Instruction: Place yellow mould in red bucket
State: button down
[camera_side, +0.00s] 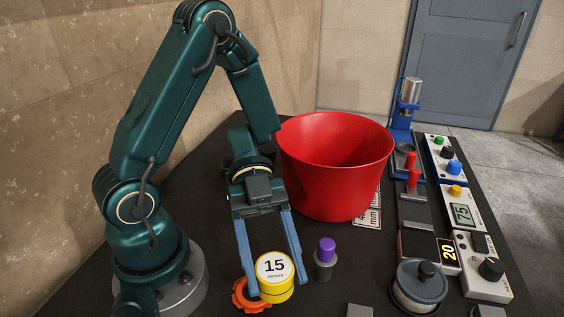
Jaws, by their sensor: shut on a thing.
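The yellow mould (276,291) is a short yellow cylinder with a white top label reading 15. My gripper (271,287) has its two blue fingers on either side of the mould and is shut on it. The mould is low, near the table surface; I cannot tell whether it touches the table. The red bucket (337,190) stands behind and to the right of the mould, open at the top. Its inside floor is hidden from this view.
An orange ring-shaped part (245,296) lies beside the mould. A purple-topped peg (326,255) stands close to its right. A lidded round pot (419,285), a blue press (405,115) and control boxes (463,213) line the right side.

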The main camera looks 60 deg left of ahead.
jog(key=s+d+f, duration=0.1)
jog(key=d+f, duration=0.1)
jog(key=d, duration=0.1)
jog(key=s+d+f, duration=0.1)
jog(key=d, duration=0.1)
jog(key=shift+s+d+f, duration=0.15)
jog(key=shift+s+f, duration=0.15)
jog(key=shift+s, duration=0.05)
jog(key=shift+w+f, duration=0.1)
jog(key=shift+f, duration=1.8)
jog(key=shift+f, duration=0.1)
jog(key=shift+c, duration=0.6)
grip_release()
